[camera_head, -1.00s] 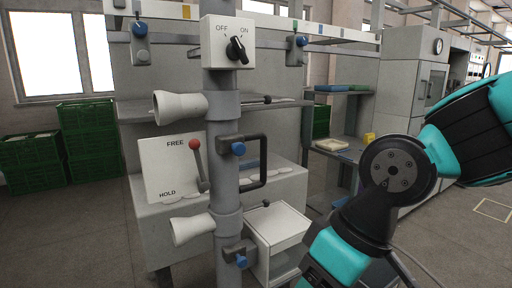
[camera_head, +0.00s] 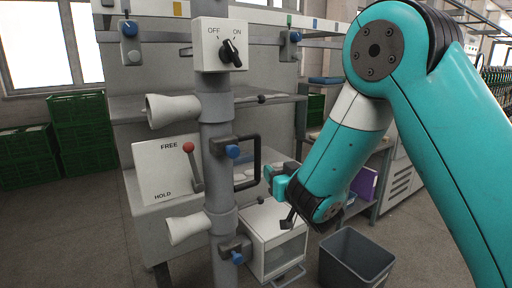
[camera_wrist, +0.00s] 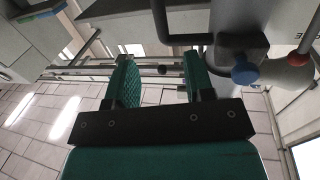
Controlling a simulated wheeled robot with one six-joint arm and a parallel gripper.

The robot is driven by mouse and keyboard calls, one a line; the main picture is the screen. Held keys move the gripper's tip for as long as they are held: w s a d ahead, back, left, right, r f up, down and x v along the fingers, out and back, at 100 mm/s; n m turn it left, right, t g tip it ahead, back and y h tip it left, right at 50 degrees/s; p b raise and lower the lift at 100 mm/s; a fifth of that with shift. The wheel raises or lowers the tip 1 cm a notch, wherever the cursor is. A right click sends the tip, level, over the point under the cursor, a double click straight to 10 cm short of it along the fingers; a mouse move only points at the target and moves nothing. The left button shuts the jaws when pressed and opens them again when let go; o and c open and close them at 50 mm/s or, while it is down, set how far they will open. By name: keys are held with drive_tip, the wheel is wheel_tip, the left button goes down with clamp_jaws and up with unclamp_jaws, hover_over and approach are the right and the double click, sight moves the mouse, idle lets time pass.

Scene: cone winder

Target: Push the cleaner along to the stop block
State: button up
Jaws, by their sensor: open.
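I cannot tell for sure which part is the cleaner, and I make out no clear stop block. A dark ball knob (camera_head: 261,99) sits at the shelf edge right of the grey post (camera_head: 218,150). In the wrist view a thin rail with a dark ball (camera_wrist: 162,70) shows between my fingers, apparently beyond them. My gripper (camera_head: 272,177) is right of the black handle (camera_head: 247,163) on the post. In the wrist view my gripper (camera_wrist: 160,66) has its green fingers apart, with nothing held.
A FREE/HOLD panel (camera_head: 166,168) with a red-knobbed lever stands left. A grey bin (camera_head: 356,261) and white cabinet (camera_head: 274,240) stand below. Floor at left is open.

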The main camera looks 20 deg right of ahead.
sight(259, 153)
drive_tip(key=w+p, duration=0.3)
drive_tip(key=w, duration=0.2)
drive_tip(key=w+a+p, duration=0.1)
drive_tip(key=w+p, duration=0.2)
drive_tip(key=w, duration=0.2)
drive_tip(key=w+p, duration=0.4)
drive_tip(key=shift+w+a+r, duration=0.1)
drive_tip(key=shift+w+a, duration=0.2)
drive_tip(key=shift+w, duration=0.1)
drive_tip(key=shift+w+a, duration=0.1)
drive_tip(key=shift+w, duration=0.6)
clamp_jaws()
